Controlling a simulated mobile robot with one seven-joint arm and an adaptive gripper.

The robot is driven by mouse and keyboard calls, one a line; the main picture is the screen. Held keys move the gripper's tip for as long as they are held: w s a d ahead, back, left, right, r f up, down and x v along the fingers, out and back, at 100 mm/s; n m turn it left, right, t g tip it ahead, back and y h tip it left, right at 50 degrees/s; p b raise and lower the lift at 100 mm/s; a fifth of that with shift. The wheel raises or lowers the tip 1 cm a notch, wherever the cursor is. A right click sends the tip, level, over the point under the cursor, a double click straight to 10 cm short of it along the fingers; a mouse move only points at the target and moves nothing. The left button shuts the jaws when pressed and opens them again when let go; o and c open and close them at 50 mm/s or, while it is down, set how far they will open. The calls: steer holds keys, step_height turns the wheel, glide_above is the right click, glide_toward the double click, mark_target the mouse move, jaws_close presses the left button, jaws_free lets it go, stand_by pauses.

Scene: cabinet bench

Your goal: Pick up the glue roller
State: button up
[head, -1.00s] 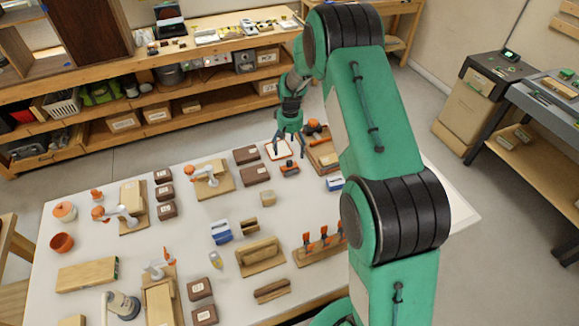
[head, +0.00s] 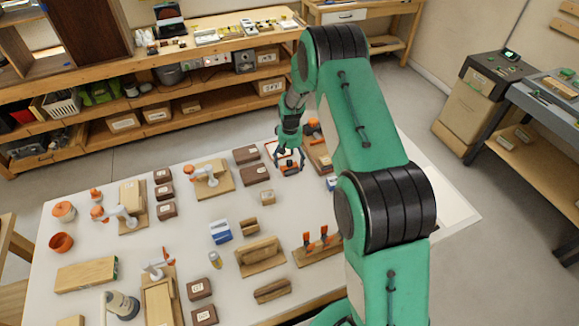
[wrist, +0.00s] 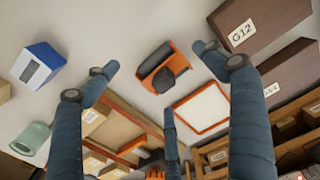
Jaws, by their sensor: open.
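The glue roller appears to be the small orange and black tool (wrist: 160,68) lying on the white table. In the wrist view it sits alone near the upper middle, between and beyond my spread fingertips. In the head view it is mostly hidden behind my gripper (head: 289,163), with a little orange showing at the fingertips. My gripper points down, open and empty, its fingers around the tool's place with no clear contact. How high the fingertips are above the table is hard to tell.
A white pad with an orange rim (wrist: 203,108) lies close to the tool. Brown boxes (wrist: 255,22) stand to its right in the wrist view, and a blue and white box (wrist: 37,65) to its left. A wooden tray (head: 320,155) is beside my gripper.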

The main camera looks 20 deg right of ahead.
mark_target(290, 166)
steer(key=shift+f, duration=0.1)
steer(key=shift+w+f, duration=0.2)
steer(key=shift+f, duration=2.3)
steer(key=c, duration=1.4)
